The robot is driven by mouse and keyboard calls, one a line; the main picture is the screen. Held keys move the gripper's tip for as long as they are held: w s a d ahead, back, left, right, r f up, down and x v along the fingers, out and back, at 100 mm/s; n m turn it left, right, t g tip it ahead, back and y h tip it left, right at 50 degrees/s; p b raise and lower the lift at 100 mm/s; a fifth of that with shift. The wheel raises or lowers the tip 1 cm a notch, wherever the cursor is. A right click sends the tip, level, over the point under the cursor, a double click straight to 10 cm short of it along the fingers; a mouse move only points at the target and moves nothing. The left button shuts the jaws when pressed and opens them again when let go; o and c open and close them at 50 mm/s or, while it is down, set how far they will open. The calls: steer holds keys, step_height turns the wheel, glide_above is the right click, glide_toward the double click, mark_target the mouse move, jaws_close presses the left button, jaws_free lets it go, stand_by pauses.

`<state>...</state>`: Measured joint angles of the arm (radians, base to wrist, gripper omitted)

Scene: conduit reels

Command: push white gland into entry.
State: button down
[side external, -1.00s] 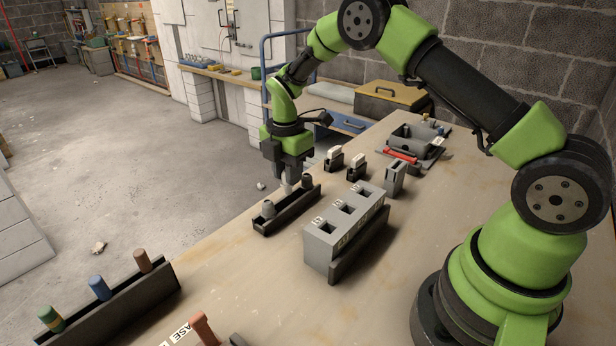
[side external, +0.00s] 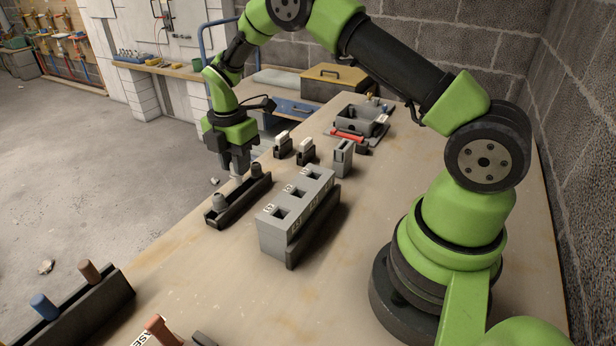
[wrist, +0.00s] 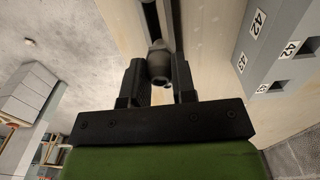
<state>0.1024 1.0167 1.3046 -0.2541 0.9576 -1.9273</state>
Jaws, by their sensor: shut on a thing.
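My gripper (side external: 236,168) is shut on a pale gland (side external: 237,174), above the middle of a dark rack (side external: 238,207). I cannot tell whether the gland's lower end still touches the rack. In the wrist view a gland (wrist: 158,66) shows between the fingertips, looking grey there.
Two small black holders with white pieces (side external: 282,138) (side external: 305,148) and a grey upright piece (side external: 343,158) stand behind the block. A second dark rack (side external: 95,305) with coloured plugs is at lower left. The bench between it and the block is clear.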

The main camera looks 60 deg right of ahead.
steer(key=shift+s+d+r, duration=0.9)
steer(key=shift+s+d, duration=0.1)
steer(key=shift+s, duration=1.4)
steer(key=shift+s+d+r, duration=0.9)
steer(key=shift+s+d, duration=0.05)
steer(key=shift+s, duration=1.45)
steer(key=shift+s+d+r, duration=0.9)
steer(key=shift+s+d, duration=0.1)
steer(key=shift+s, duration=1.4)
steer(key=shift+f, duration=2)
steer(key=c, duration=0.6)
jaws_free()
steer(key=shift+r, duration=3.55)
